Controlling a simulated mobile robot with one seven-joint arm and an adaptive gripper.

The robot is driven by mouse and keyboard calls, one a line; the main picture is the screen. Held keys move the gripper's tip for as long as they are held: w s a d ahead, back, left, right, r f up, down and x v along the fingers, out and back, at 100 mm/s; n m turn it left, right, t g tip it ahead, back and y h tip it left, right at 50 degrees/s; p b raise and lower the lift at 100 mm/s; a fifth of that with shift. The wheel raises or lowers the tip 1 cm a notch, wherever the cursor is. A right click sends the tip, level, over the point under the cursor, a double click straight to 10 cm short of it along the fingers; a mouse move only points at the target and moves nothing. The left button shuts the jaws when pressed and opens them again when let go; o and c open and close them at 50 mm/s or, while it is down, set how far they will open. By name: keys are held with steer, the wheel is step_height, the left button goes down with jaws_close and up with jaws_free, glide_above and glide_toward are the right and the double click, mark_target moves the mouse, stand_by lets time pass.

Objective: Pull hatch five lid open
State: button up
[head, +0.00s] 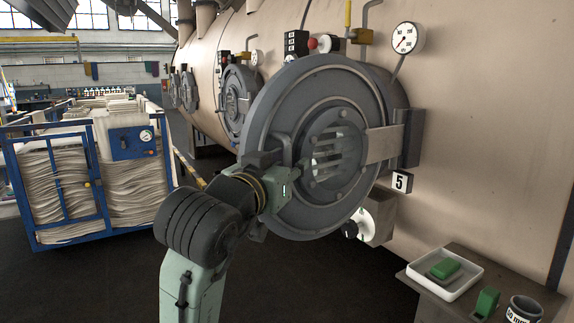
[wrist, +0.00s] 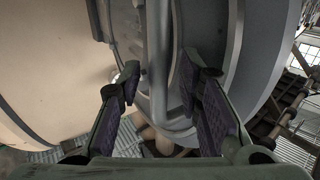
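The hatch five lid (head: 312,218) is a large round grey disc with a slotted centre, on the tan vessel beside the "5" plate (head: 399,182). A hinge arm (head: 384,144) joins it at the right. My gripper (head: 297,174) is at the lid's left part, in front of its face. In the wrist view my gripper (wrist: 158,75) is open, with a grey handle bar (wrist: 158,50) between its fingers. Gaps show on both sides of the bar. The lid (wrist: 262,55) also shows behind the right finger. Whether the lid is ajar is unclear.
Other hatches (head: 236,100) line the vessel (head: 470,120) farther left. A gauge (head: 406,38) and a valve box (head: 378,217) are near the lid. A blue trolley (head: 60,240) with stacked cloth stands left. A bench (head: 440,289) with a white tray (head: 466,277) is front right. Dark floor is clear between.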

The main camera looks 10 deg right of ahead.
steer(key=v, duration=1.2)
steer(key=shift+f, duration=0.1)
